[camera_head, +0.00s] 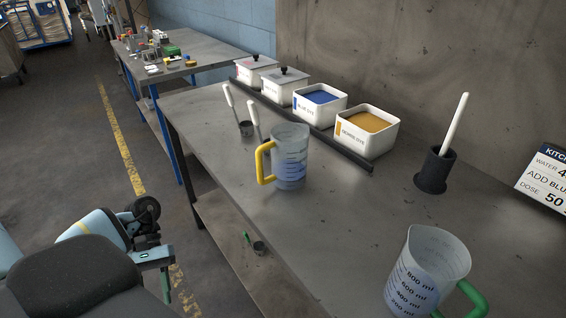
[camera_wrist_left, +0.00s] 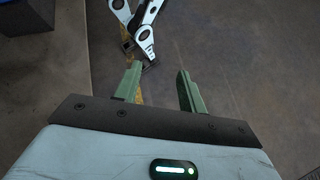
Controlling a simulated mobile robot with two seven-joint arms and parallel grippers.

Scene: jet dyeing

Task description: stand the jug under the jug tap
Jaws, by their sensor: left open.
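Two clear measuring jugs stand upright on the grey workbench. The jug with the yellow handle (camera_head: 290,158) is near the middle, its handle pointing left; its lower part looks bluish. The jug with the green handle (camera_head: 425,272) is at the lower right, cut by the frame edge, with ml marks. No jug tap shows in either view. My left gripper (camera_head: 165,288) is off the bench at the lower left, away from both jugs. In the left wrist view its two green fingers (camera_wrist_left: 158,88) are apart with nothing between them. My right gripper is not in view.
Blue dye box (camera_head: 319,104) and orange dye box (camera_head: 367,130) stand at the bench back behind a dark rail, beside two lidded boxes. A dark holder (camera_head: 434,172) holds a white stick. A sign (camera_head: 545,180) stands right. The bench between the jugs is clear.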

